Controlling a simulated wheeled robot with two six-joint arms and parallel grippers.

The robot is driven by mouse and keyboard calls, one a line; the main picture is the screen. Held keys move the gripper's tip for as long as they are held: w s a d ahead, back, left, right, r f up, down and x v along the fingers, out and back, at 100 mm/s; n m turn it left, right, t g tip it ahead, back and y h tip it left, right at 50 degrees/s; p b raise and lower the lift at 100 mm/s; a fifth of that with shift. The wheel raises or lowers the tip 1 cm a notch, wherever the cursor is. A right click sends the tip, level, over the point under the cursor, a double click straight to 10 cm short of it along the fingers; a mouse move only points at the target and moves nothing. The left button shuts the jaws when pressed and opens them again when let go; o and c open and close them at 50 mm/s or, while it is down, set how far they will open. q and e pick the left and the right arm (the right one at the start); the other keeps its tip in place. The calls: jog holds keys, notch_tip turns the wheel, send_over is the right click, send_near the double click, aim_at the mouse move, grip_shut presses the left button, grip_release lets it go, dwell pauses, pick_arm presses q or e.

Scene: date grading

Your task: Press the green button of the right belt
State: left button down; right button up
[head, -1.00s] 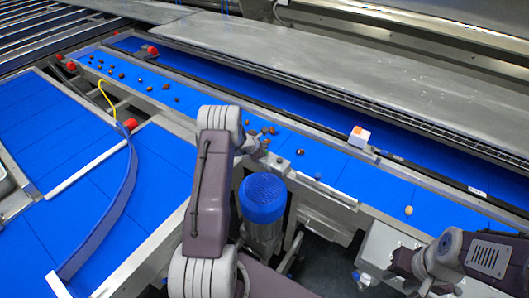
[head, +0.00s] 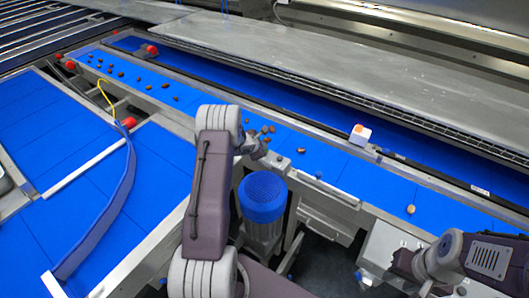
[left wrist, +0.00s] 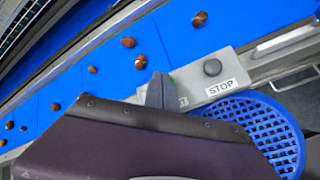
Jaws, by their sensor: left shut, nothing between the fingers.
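My left gripper (head: 272,157) is shut and empty, low at the near edge of the blue belt (head: 375,185). In the left wrist view its dark fingertips (left wrist: 159,90) overlap a grey control plate (left wrist: 238,69). A dark round button (left wrist: 212,68) sits on that plate above a STOP label (left wrist: 221,88). Another label (left wrist: 183,102) beside the fingers is mostly covered; only its last letter shows. No green button is visible; the fingers hide that part of the plate. I cannot tell whether they touch it. My right arm is at the lower right; its fingers are not visible.
A blue mesh-topped cylinder (head: 263,198) stands just in front of the belt edge, also close to the gripper in the wrist view (left wrist: 250,125). Several brown dates (head: 121,74) lie along the belt.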

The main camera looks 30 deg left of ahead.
pick_arm(q)
jog(key=shift+f+b, duration=0.45)
jog(key=shift+b, duration=0.35)
dwell(0.8)
jog(key=shift+r, duration=0.1)
jog(key=shift+r+p, duration=0.4)
jog(key=shift+r, duration=0.4)
jog(key=shift+r, duration=0.1)
jog(key=shift+r+p, duration=1.6)
jog(key=shift+r, duration=0.85)
